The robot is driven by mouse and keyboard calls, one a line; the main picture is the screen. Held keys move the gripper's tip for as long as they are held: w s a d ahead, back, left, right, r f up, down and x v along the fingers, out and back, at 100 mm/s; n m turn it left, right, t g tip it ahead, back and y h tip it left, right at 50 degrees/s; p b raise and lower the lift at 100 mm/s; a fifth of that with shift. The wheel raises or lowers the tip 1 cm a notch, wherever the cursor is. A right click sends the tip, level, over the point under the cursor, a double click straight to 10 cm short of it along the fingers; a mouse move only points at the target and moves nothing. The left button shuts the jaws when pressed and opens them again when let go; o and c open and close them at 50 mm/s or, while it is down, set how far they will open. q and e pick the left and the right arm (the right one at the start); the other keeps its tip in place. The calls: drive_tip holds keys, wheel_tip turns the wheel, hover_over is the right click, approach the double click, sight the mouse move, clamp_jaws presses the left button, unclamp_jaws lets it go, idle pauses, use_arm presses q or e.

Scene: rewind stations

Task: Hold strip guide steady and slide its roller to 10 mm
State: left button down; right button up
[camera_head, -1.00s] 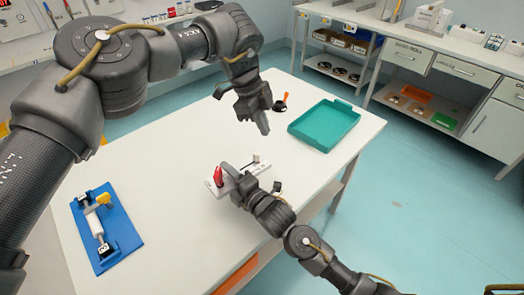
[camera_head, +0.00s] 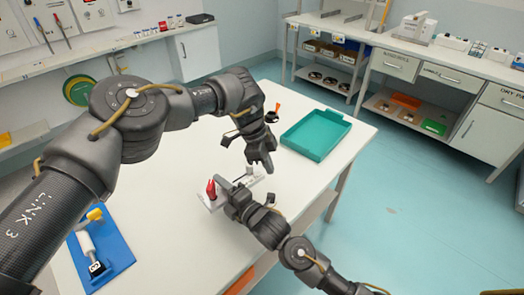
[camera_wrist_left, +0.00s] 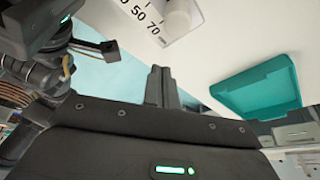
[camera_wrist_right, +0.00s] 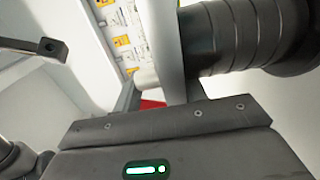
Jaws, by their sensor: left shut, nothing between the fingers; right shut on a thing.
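The strip guide (camera_head: 213,206) is a pale plate on the white table, with a red part (camera_head: 211,188) standing at its left end and a small pale upright piece (camera_head: 249,171) near its far end. In the left wrist view its scale (camera_wrist_left: 140,17) shows 50 and 70 beside a round white roller (camera_wrist_left: 178,22). My right gripper (camera_head: 222,182) is shut on the guide; its grip is partly hidden, with some red showing between the fingers in the right wrist view. My left gripper (camera_head: 268,169) is shut and empty, pointing down just beyond the guide's far end, apart from it.
A teal tray (camera_head: 316,132) lies at the table's right corner. A blue board (camera_head: 118,265) with a yellow-ended device is at the front left, partly behind my left arm. A small black holder with an orange part (camera_head: 273,115) stands beyond my left gripper.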

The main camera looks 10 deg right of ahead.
use_arm(q)
drive_tip(key=shift+w+a, duration=0.25)
drive_tip(key=shift+a, duration=0.35)
drive_tip(key=shift+w+a, duration=0.3)
drive_tip(key=shift+a, duration=0.35)
drive_tip(key=shift+w+a, duration=0.25)
drive_tip(key=shift+a, duration=0.35)
drive_tip(key=s+a, duration=0.1)
drive_tip(key=a, duration=0.1)
drive_tip(key=s+a, duration=0.1)
drive_tip(key=a, duration=0.1)
drive_tip(key=s+a, duration=0.1)
drive_tip(key=shift+s+a+f, duration=0.1)
drive_tip(key=shift+s+a, duration=0.1)
drive_tip(key=shift+a, duration=0.35)
use_arm(e)
drive_tip(key=shift+d, duration=0.1)
use_arm(q)
drive_tip(key=shift+s, duration=0.1)
drive_tip(key=shift+s+d, duration=0.15)
drive_tip(key=shift+d, duration=0.25)
drive_tip(key=d, duration=0.1)
drive_tip(key=s+d, duration=0.1)
drive_tip(key=d, duration=0.1)
drive_tip(key=shift+s, duration=0.2)
drive_tip(key=v, duration=1)
